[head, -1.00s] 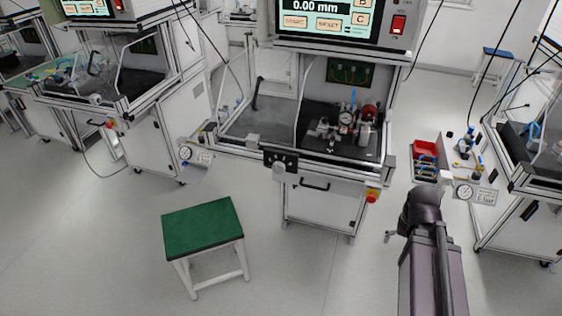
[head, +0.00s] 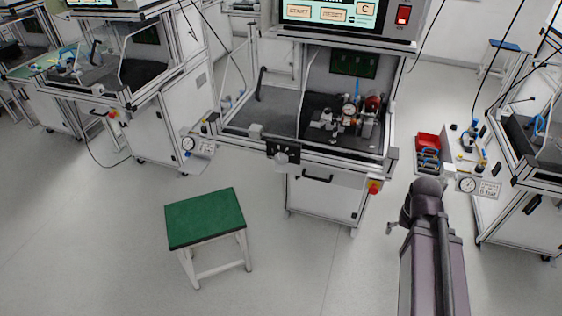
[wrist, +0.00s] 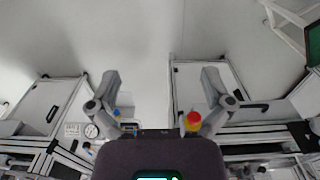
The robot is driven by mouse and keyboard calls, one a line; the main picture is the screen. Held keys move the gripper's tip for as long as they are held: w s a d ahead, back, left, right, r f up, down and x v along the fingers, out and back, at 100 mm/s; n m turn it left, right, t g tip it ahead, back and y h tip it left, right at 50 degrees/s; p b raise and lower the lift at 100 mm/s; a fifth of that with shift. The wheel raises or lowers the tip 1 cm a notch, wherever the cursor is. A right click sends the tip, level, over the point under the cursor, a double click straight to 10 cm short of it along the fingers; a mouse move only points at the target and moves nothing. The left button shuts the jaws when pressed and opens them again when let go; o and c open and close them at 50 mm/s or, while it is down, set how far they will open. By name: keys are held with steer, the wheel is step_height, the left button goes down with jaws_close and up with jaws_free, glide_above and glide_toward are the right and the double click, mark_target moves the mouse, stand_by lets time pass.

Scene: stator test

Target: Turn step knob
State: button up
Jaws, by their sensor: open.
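A small black panel (head: 291,152) with a round grey knob (head: 281,158) sits on the front edge of the middle test bench (head: 250,142). I cannot read any label there, so I cannot tell whether this is the step knob. My gripper (wrist: 160,80) is open and empty in the wrist view, its two grey fingers spread wide apart. In the head view my arm is at the lower right, in front of and to the right of the bench, well away from the knob. The knob cannot be made out in the wrist view.
A green-topped stool (head: 205,217) stands on the floor left of the middle bench. A red-and-yellow emergency button (head: 374,187) is on the bench's right front. A red bin (head: 428,142) stands to the right.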

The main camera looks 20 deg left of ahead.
steer(key=w+a+f+n+t+h+b, duration=0.4)
steer(key=w+a+f+n+h+b, duration=0.15)
steer(key=w+b, duration=0.3)
steer(key=n+t+y+b, duration=0.6)
steer(key=n+t+b, duration=0.95)
steer(key=n, duration=0.75)
glide_toward(280, 161)
steer(key=s+r+g+b, duration=0.1)
steer(key=s+r+g, duration=0.1)
steer(key=s, duration=0.1)
steer(key=shift+a+f+m+t+h, duration=0.1)
steer(key=shift+f+m+t+h, duration=0.15)
steer(key=w, duration=1.4)
steer(key=shift+s, duration=0.1)
